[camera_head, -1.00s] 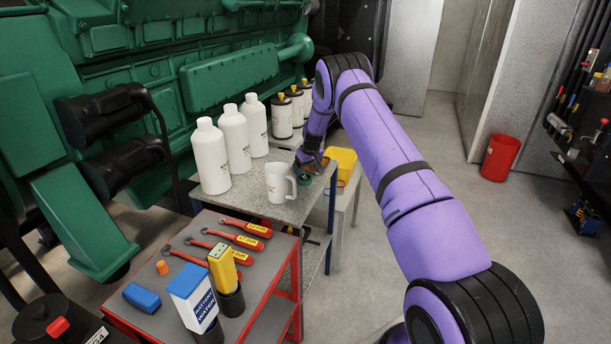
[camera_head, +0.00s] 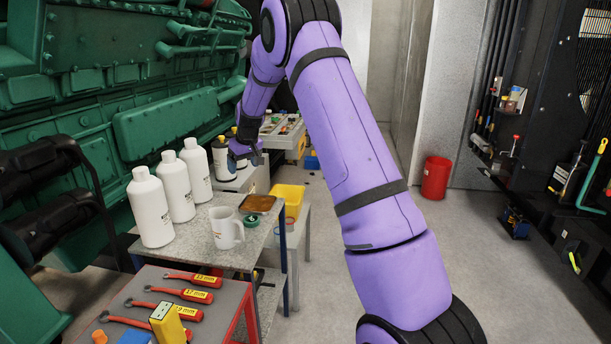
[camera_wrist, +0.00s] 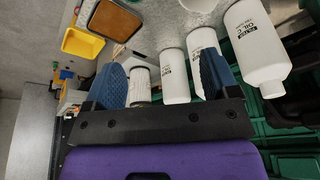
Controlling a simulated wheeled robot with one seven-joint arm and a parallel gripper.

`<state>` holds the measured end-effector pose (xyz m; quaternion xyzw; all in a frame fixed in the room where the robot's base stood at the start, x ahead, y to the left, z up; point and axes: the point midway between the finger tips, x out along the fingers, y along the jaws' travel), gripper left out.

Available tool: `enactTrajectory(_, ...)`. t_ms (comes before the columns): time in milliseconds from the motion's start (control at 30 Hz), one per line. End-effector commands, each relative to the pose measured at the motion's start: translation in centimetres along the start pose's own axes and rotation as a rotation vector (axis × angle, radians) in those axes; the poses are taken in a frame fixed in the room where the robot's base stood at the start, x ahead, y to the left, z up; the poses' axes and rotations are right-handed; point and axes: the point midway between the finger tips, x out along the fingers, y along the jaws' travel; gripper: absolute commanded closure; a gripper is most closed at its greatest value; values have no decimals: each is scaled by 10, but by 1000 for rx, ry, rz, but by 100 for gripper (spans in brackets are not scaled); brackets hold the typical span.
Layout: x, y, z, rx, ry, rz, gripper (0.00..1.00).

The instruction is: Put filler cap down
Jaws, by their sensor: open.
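The filler cap (camera_head: 251,220), a small dark green round piece, lies on the grey tabletop (camera_head: 205,246) close to its right edge, just right of the white jug (camera_head: 225,230). My gripper (camera_head: 246,156) is beyond and above it, near the dark-topped filters, and apart from the cap. In the wrist view my gripper (camera_wrist: 163,82) shows its two blue fingers spread wide, with no held object between them. The cap cannot be made out in the wrist view.
White bottles (camera_head: 175,187) stand along the table's left side. A brown-filled tray (camera_head: 258,204) lies behind the cap. A yellow bin (camera_head: 289,197) stands to its right. Red-handled wrenches (camera_head: 185,294) lie on the nearer cart. Open floor lies to the right.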

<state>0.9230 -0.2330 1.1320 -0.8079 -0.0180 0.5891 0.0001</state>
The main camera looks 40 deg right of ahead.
Motion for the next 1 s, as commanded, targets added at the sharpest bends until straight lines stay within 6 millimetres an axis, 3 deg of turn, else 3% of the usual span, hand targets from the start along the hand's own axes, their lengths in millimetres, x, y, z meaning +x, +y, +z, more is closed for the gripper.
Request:
enactTrajectory(33,-26,-10,4,-1,10,-1,19)
enactTrajectory(200,-95,-43,29,3,27,-8,19)
enactTrajectory(500,-199,-94,97,8,58,-13,19)
enactTrajectory(800,-274,-137,187,7,86,-11,19)
enactTrajectory(1000,-305,-158,256,9,106,-4,19)
